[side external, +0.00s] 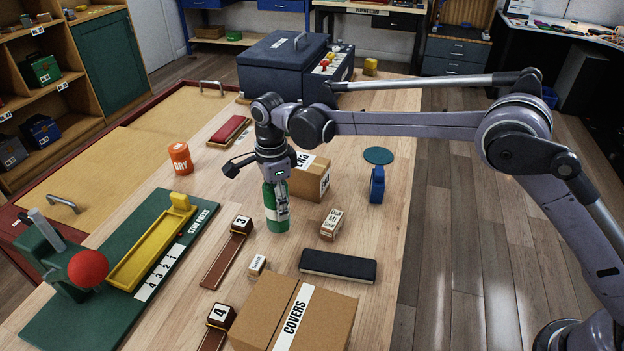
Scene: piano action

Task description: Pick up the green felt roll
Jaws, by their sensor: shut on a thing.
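The green felt roll (275,208) is an upright green cylinder with a pale label band, near the middle of the table in the side external view. My gripper (267,177) is above it, pointing down, with its fingers shut around the top of the roll. I cannot tell whether the roll's bottom touches the table or hangs just above it. The far side of the roll is hidden.
A cardboard box (309,177) stands close behind the roll. A small labelled block (332,224), a black pad (338,266) and a numbered block (242,226) lie around it. A COVERS box (294,315) is in front. An orange can (180,158) stands left.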

